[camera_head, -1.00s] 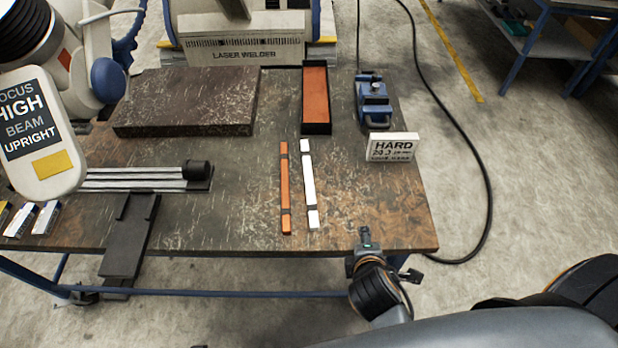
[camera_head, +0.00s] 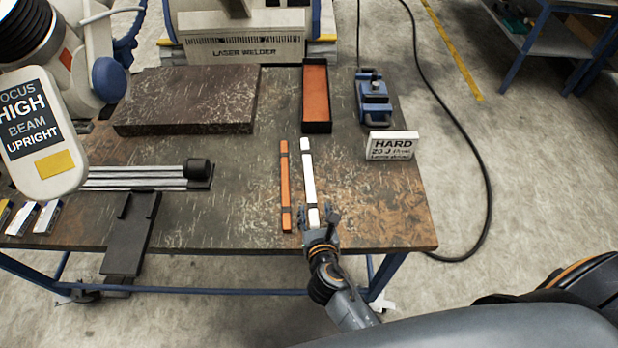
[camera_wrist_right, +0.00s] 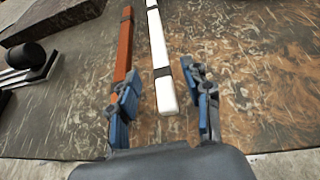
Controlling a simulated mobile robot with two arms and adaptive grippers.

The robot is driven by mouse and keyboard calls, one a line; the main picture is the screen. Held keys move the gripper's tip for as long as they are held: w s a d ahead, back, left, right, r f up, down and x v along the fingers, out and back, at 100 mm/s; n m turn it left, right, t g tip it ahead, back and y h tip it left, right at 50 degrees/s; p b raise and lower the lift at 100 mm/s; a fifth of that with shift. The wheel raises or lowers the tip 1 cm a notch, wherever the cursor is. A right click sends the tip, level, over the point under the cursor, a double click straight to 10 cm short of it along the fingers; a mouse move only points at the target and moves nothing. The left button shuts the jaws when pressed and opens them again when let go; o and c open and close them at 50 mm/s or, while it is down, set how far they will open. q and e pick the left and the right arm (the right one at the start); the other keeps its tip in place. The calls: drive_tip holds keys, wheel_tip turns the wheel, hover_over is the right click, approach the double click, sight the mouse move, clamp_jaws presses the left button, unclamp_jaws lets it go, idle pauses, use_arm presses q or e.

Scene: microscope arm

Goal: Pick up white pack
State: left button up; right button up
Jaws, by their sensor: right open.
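A long narrow white pack (camera_head: 309,174) with dark bands lies flat on the worn metal table (camera_head: 240,215). My right gripper (camera_head: 319,214) is open at its near end. In the right wrist view, the white pack (camera_wrist_right: 158,45) runs away from me, its near end between the two apart fingers of the gripper (camera_wrist_right: 165,103). I see no finger clearly touching it. An orange pack (camera_head: 285,185) of similar shape lies just left of it. My left gripper is not in view.
A tray with an orange inside (camera_head: 315,95) and a blue device (camera_head: 373,103) stand behind. A white block marked HARD (camera_head: 391,146) sits at right. A dark slab (camera_head: 187,101) lies back left. The table's front right is clear.

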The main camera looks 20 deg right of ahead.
sight(311, 196)
drive_tip(key=x, duration=0.7)
drive_tip(key=shift+s+a+f, duration=0.15)
drive_tip(key=shift+s+f, duration=0.05)
drive_tip(key=shift+f, duration=0.15)
drive_tip(key=shift+c, duration=1.1)
drive_tip(key=shift+r, duration=0.1)
clamp_jaws()
